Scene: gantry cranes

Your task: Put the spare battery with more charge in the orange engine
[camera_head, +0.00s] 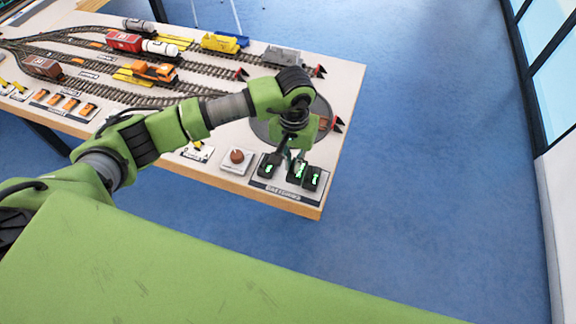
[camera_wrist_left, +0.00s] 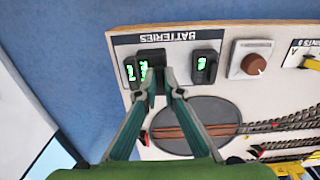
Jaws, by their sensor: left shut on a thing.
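My left gripper (camera_head: 292,158) is over the batteries plate at the table's near right corner. Its fingers (camera_wrist_left: 160,80) are shut on the middle battery (camera_head: 298,172), a dark block with a green display; in the left wrist view this battery (camera_wrist_left: 153,56) is partly hidden by the fingers. I cannot tell whether it is clear of the plate. Another battery (camera_head: 312,179) is close beside it, and a third (camera_head: 269,166) stands apart to the left. The green displays are too small to compare. The orange engine (camera_head: 154,71) stands on a track further left. My right gripper is not in view.
The batteries plate (camera_wrist_left: 180,38) is labelled. Beside it is a brown round knob (camera_head: 237,156) on a white base. A dark turntable (camera_head: 262,130) lies behind the gripper. Tracks carry a red wagon (camera_head: 124,41), a yellow wagon (camera_head: 221,43) and a grey wagon (camera_head: 282,55).

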